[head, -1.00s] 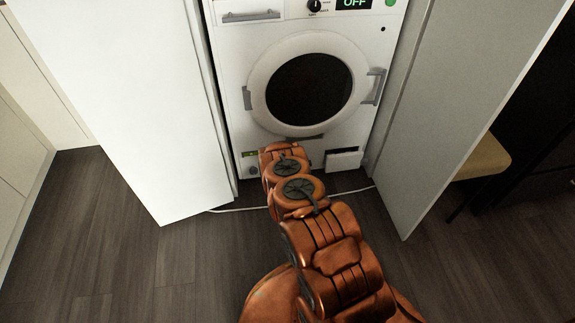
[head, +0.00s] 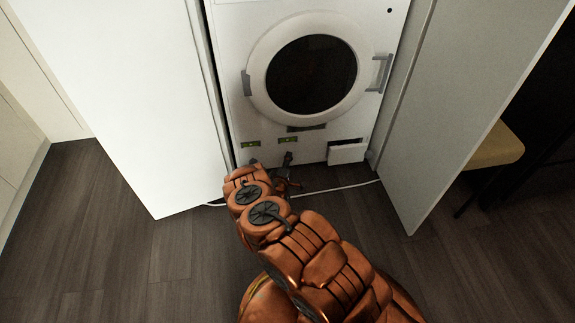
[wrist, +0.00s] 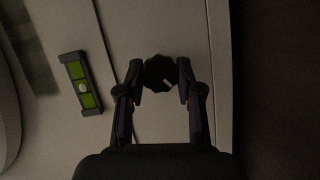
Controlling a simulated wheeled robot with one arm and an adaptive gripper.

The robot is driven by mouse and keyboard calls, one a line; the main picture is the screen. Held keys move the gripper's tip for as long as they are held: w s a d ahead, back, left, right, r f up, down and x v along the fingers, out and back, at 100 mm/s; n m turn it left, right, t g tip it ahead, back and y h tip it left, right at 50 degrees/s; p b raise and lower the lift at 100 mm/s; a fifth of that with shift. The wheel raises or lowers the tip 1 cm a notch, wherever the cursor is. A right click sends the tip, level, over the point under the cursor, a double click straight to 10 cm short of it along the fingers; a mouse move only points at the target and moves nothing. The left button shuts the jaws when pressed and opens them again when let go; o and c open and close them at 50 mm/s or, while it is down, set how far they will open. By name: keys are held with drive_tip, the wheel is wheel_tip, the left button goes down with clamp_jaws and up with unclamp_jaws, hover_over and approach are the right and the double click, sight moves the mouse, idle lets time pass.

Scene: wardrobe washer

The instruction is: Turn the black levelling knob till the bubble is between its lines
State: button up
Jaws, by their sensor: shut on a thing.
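The black levelling knob (wrist: 161,73) is a dark faceted knob low on the washer's white front. In the wrist view my gripper (wrist: 160,75) has one finger on each side of it, shut on it. In the head view my gripper (head: 288,157) is at the washer's bottom edge, and the knob cannot be made out there. A green level (wrist: 80,83) in a dark frame sits beside the knob in the wrist view. Its pale bubble (wrist: 82,87) is near the middle of the window; its exact place against the lines is too small to tell.
The washer (head: 232,100) stands between two white panels (head: 130,110) and (head: 440,110). A second green level (head: 250,143) is further left on its front. A white flap (head: 347,153) sticks out at lower right. A white cable (head: 335,188) crosses the floor.

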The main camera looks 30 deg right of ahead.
drive_tip(key=n+b, duration=0.1)
drive_tip(key=n+t+b, duration=0.1)
drive_tip(key=n+b, duration=0.1)
drive_tip(key=n+h+b, duration=0.1)
drive_tip(key=n+b, duration=0.1)
drive_tip(key=shift+f+t, duration=0.3)
drive_tip(key=shift+f, duration=0.1)
drive_tip(key=shift+r+n+t+b, duration=0.15)
drive_tip(key=shift+n+t+b, duration=0.8)
drive_tip(key=shift+n, duration=1.15)
drive_tip(key=o, duration=1.2)
drive_tip(key=shift+c, duration=0.2)
drive_tip(key=shift+s+a, duration=0.35)
drive_tip(key=shift+s, duration=0.05)
drive_tip(key=r+v, duration=0.1)
drive_tip(key=v, duration=0.3)
drive_tip(key=r+v, duration=0.1)
drive_tip(key=v, duration=0.6)
drive_tip(key=shift+s+a+r, duration=0.25)
drive_tip(key=shift+s+a, duration=0.2)
drive_tip(key=shift+a, duration=0.1)
